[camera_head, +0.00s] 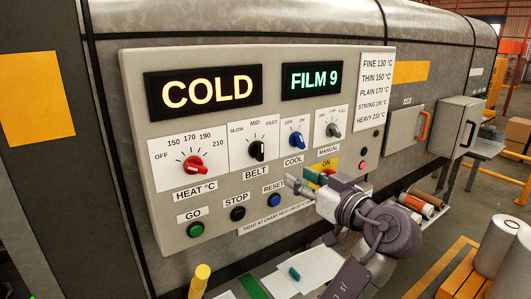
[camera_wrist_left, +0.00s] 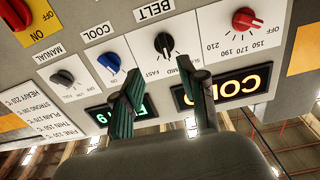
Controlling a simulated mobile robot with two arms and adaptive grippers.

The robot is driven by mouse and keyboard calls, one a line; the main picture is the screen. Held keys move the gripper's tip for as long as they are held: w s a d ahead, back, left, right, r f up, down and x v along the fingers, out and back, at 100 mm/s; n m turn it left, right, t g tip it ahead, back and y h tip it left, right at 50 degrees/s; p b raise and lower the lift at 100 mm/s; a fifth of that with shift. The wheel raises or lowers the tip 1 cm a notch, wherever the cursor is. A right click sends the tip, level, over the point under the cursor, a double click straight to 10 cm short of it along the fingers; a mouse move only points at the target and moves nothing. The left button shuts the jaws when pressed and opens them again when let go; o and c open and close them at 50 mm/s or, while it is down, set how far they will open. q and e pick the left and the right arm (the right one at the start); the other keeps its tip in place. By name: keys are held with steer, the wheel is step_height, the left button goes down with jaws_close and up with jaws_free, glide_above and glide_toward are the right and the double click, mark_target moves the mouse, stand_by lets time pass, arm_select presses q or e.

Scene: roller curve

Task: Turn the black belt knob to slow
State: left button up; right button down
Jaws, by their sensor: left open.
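The black belt knob (camera_head: 257,151) sits on the control panel (camera_head: 222,215) between the red heat knob (camera_head: 193,164) and the blue cool knob (camera_head: 296,139). Its pointer looks to be near MID. SLOW is printed at its upper left in the head view. My left gripper (camera_head: 306,183) is open in front of the panel, below and right of the belt knob. In the left wrist view, which is upside down, the belt knob (camera_wrist_left: 164,44) shows beyond the gap between the two spread fingers (camera_wrist_left: 168,85). Nothing is between the fingers. My right gripper is not in view.
Close by are the grey manual knob (camera_head: 333,130), a red ON switch (camera_head: 329,172) partly behind my gripper, and green, black and blue buttons below. Displays read COLD (camera_head: 207,89) and FILM 9 (camera_head: 314,79). A yellow post (camera_head: 200,281) stands below the panel.

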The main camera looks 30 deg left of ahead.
mark_target(262, 151)
arm_select(q)
steer(key=p+x, duration=0.2)
steer(key=x, duration=0.2)
steer(key=r+p+x, duration=0.1)
steer(key=p+x, duration=0.1)
steer(key=x, duration=0.2)
steer(key=p+x, duration=0.2)
steer(key=x, duration=0.2)
steer(key=shift+a+r+p, duration=0.3)
steer(key=shift+a+r, duration=0.05)
steer(key=shift+a, duration=0.15)
steer(key=shift+w+a+f+n, duration=0.15)
steer(key=shift+a+n, duration=0.15)
steer(key=shift+a, duration=0.15)
jaws_close()
